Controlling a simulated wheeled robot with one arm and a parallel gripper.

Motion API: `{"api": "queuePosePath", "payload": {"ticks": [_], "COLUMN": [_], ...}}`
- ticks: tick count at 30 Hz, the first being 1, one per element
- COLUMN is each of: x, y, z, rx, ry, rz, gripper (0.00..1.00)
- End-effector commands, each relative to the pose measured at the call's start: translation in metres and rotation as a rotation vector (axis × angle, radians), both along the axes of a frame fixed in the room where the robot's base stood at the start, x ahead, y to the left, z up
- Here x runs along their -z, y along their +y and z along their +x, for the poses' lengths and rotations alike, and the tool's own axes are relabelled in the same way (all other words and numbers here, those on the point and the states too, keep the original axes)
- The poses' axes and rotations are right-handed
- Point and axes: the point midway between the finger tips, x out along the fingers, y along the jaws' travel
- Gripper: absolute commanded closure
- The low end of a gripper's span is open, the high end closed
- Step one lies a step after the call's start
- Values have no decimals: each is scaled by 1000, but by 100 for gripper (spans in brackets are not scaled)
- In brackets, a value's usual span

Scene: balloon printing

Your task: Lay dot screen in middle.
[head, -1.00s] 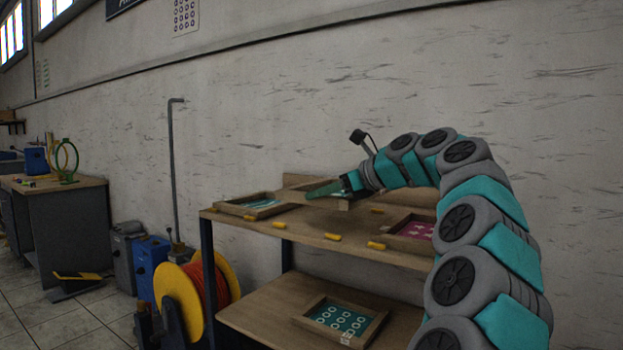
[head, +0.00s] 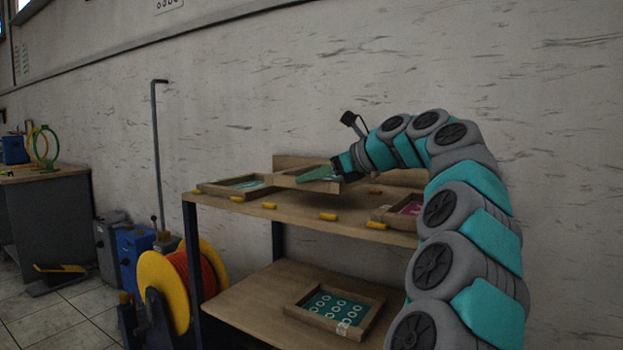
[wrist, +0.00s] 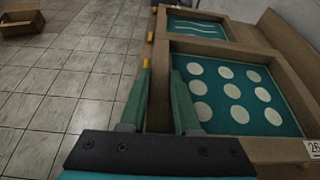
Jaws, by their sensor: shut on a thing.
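The dot screen, a wooden frame with a teal sheet of white dots, fills the right of the wrist view (wrist: 238,93). My gripper (wrist: 158,75) is shut on its near wall, which runs between the green fingers. In the head view my gripper (head: 338,168) holds the dot screen (head: 300,180) over the upper shelf (head: 305,212), between a wave-line screen (head: 242,187) on the left and a magenta screen (head: 400,212) on the right. It appears raised off the shelf; the exact gap is hard to judge. Its sheet is mostly hidden in the head view.
Yellow markers (head: 328,217) line the shelf's front edge. A ring-patterned screen (head: 333,309) lies on the lower shelf (head: 250,300). The wall (head: 240,100) stands behind. A yellow reel (head: 165,285) stands left of the shelf. The wave-line screen (wrist: 200,28) is close beyond the dot screen.

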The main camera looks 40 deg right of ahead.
Motion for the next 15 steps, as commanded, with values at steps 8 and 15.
{"api": "queuePosePath", "payload": {"ticks": [8,15], "x": [25,39], "y": [0,0], "z": [0,-1], "rx": [0,0], "ry": [0,-3], "rz": [-1,0], "gripper": [100,100]}}
